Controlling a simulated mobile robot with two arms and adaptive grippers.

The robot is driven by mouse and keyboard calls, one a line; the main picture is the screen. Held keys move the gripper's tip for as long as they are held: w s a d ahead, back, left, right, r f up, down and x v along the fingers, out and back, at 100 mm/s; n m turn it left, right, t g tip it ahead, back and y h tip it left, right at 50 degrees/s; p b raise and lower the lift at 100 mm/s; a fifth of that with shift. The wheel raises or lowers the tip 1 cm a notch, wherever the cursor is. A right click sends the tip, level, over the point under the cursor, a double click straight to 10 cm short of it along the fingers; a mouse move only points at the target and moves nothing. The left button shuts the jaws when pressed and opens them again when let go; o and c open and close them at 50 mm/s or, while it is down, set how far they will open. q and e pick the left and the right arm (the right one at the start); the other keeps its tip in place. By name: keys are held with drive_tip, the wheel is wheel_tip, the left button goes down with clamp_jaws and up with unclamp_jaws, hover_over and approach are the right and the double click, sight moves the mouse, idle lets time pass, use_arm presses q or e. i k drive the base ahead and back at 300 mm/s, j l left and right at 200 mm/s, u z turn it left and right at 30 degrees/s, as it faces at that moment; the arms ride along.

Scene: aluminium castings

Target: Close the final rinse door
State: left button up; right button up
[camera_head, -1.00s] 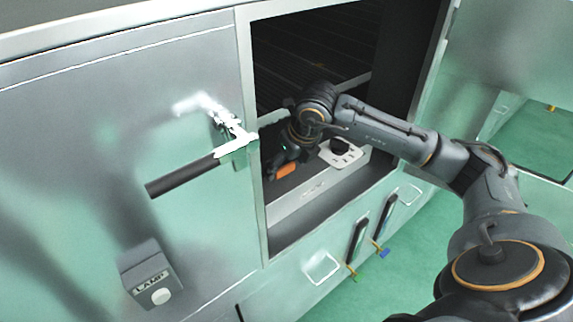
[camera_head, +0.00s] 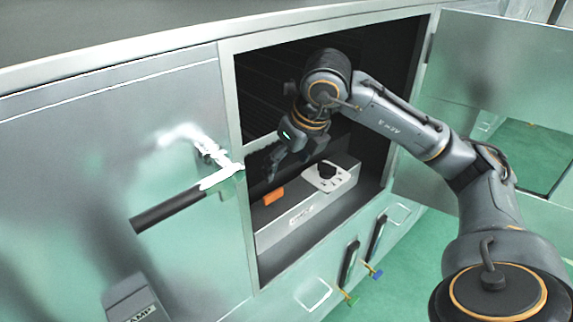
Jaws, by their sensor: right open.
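The final rinse door seems to be the metal door (camera_head: 500,70) standing open at the right of the cabinet opening; no label on it can be read. The dark opening (camera_head: 350,225) in the cabinet front is uncovered. My left gripper is not in view.
A black bar handle with a white bracket (camera_head: 222,176) sticks out on the left panel. Inside the opening are a grey box with a white plate (camera_head: 330,176) and an orange block (camera_head: 274,197). A lamp box (camera_head: 130,300) is at lower left. Green floor lies at lower right.

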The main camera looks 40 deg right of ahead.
sight(520, 70)
drive_tip(key=k, duration=1)
